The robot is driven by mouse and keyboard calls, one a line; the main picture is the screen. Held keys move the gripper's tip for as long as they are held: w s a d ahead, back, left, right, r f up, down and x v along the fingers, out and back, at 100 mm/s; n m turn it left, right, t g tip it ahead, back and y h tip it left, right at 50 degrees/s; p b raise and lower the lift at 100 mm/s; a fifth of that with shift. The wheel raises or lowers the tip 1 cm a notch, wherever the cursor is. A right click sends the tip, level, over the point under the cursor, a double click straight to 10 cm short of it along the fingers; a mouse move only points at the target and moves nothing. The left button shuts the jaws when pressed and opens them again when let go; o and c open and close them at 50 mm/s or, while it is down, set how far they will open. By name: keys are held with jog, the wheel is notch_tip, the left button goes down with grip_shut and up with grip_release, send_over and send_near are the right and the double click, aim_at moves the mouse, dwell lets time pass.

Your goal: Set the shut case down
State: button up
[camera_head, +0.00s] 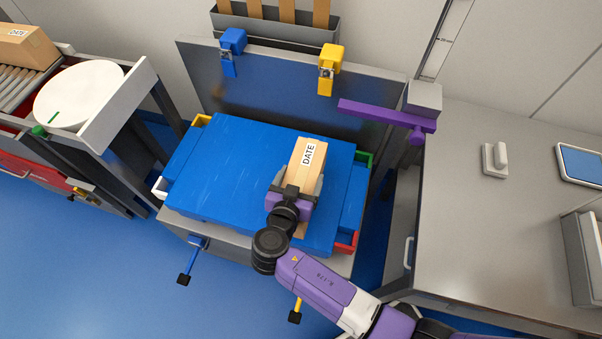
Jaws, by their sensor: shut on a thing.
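The case is a tan cardboard box (304,168) with a white label reading "DATE" on its upper face. My gripper (298,190) is shut on the near end of the case, and its jaws hide part of the sides. The case is over the right half of a blue platform (215,170). I cannot tell whether the underside of the case touches the platform. A small tan patch (300,230) shows beside my wrist; I cannot tell what it belongs to.
The blue platform has coloured corner pieces, such as a red one (347,243). A grey panel (280,95) with blue and yellow clamps stands behind. A purple bar (385,114) is at right. A roller conveyor with another box (25,48) and a white turntable (78,95) are left.

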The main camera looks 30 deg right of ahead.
jog(key=shift+f, duration=1.75)
jog(key=shift+f+b, duration=0.15)
jog(key=shift+b, duration=0.15)
jog(key=o, duration=2)
jog(key=shift+f, duration=0.15)
jog(key=shift+s+r, duration=0.1)
jog(key=shift+r, duration=0.1)
jog(key=v, duration=1.2)
